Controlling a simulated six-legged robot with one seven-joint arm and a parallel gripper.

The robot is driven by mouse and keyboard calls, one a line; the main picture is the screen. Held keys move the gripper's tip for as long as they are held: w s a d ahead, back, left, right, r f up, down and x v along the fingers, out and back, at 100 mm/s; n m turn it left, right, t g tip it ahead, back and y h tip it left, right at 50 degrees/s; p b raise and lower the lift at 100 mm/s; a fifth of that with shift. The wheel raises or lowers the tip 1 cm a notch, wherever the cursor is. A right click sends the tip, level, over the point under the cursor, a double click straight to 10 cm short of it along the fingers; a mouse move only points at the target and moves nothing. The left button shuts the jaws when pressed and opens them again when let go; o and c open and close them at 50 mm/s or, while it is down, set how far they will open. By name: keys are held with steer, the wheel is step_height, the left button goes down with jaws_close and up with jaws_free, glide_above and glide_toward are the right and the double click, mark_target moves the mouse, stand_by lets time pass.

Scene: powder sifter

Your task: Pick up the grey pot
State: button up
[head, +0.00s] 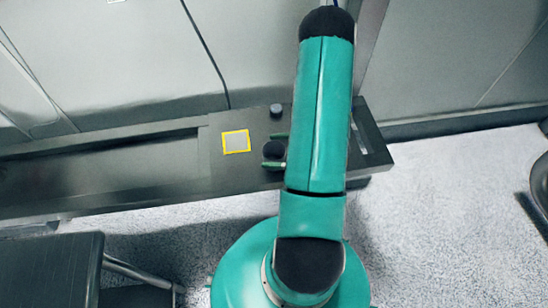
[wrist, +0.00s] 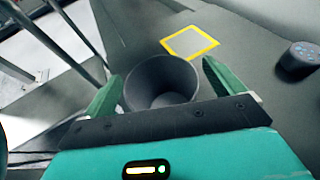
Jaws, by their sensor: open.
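The grey pot (wrist: 161,82) is a dark, open-topped cup standing upright on the dark bench top, and I look down into its empty-looking inside in the wrist view. In the head view the pot (head: 273,149) is partly hidden by my arm and fingers. My gripper (wrist: 161,74) is open, with one green finger on each side of the pot's rim. In the head view the gripper (head: 277,151) also straddles the pot. I cannot tell whether the fingers touch it. The pot's lower part is hidden behind the gripper body.
A grey square with a yellow border (head: 236,141) lies left of the pot on the bench (head: 214,170). A small dark round knob (head: 276,110) stands behind the pot; it shows at right in the wrist view (wrist: 298,61). A dark stool (head: 50,270) stands at front left.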

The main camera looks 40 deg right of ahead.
steer(key=c, duration=1)
steer(key=shift+w+r, duration=0.1)
steer(key=shift+r, duration=0.05)
steer(key=shift+c, duration=0.2)
